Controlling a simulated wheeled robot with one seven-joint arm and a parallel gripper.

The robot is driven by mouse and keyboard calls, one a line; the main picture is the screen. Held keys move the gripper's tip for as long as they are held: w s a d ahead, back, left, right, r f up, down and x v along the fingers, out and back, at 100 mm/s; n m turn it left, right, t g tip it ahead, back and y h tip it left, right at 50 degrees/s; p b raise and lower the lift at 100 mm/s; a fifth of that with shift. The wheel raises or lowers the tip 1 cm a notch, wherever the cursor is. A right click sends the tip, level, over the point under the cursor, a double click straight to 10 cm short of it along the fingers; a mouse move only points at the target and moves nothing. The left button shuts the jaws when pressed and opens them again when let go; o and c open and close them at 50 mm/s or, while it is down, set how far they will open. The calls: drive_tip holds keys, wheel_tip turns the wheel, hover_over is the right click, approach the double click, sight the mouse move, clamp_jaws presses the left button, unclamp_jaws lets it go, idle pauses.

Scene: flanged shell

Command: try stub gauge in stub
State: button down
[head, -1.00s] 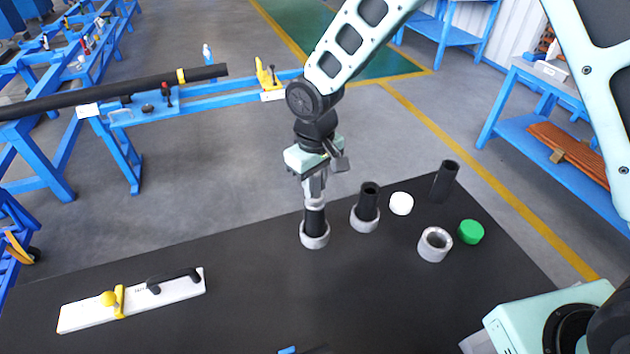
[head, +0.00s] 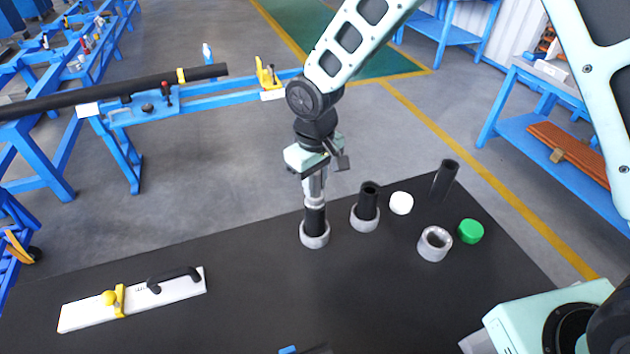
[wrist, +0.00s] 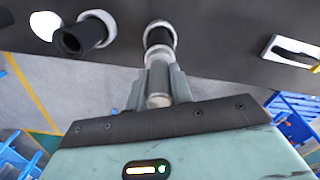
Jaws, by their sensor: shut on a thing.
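My gripper (head: 316,193) is shut on the stub gauge (head: 316,204), a pale grey metal cylinder whose light end shows between the fingers in the wrist view (wrist: 159,100). The gauge is upright, directly over the mouth of a black stub (head: 315,220), and meets its top. The stub stands upright in a grey flange ring (head: 314,241) on the dark table; both also show beyond the fingertips in the wrist view. The gauge's lower end is hidden, so I cannot tell how deep it sits.
To the right stand another black stub in a grey ring (head: 364,222), a white cap (head: 401,203), a black tube (head: 445,180), a loose grey ring (head: 434,245) and a green cap (head: 470,231). A white plate with handle (head: 85,315) lies left. The table's middle is clear.

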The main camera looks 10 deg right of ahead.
drive_tip(key=shift+r+p, duration=3.15)
drive_tip(key=shift+r, duration=1.4)
